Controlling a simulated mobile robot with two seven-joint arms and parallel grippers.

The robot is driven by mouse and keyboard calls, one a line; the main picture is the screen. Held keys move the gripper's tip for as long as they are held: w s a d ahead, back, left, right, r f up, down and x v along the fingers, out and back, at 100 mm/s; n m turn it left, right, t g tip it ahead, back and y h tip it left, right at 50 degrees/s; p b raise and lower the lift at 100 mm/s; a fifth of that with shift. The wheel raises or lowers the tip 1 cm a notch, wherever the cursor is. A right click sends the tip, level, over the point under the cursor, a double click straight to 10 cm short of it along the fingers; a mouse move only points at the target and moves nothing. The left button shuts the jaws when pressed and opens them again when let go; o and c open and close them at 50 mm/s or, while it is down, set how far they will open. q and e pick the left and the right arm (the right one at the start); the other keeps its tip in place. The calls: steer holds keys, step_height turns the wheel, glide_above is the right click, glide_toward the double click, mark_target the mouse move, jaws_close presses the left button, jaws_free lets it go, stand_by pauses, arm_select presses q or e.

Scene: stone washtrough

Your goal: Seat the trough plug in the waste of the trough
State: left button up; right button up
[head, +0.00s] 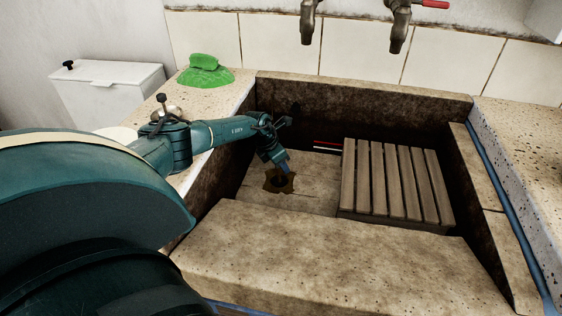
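The stone trough (330,245) fills the middle of the head view. Its waste (271,187) is a brownish, lobed fitting around a dark round centre, on the trough floor left of the wooden rack. My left gripper (284,167) points down into the trough, its bluish fingertips just above or at the far edge of the waste. Whether they touch it, and whether they are open or shut, is too small to tell. I cannot make out the plug as a separate thing; the dark centre could be the open hole or a plug. My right gripper is out of view.
A slatted wooden rack (393,182) covers the right part of the trough. A red, white and dark strip (328,147) shows by the back wall. Taps (398,30) hang above. Green soap on a green dish (204,78) and a white lidded box (108,88) stand left.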

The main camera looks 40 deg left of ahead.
arm_select(q)
steer(key=o, duration=0.5)
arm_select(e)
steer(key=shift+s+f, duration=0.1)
arm_select(q)
steer(key=p+v, duration=0.3)
steer(key=p, duration=0.1)
steer(key=shift+r, duration=0.4)
steer(key=p+v, duration=0.9)
steer(key=p, duration=0.2)
steer(key=shift+s+r, duration=0.2)
steer(key=shift+r, duration=0.05)
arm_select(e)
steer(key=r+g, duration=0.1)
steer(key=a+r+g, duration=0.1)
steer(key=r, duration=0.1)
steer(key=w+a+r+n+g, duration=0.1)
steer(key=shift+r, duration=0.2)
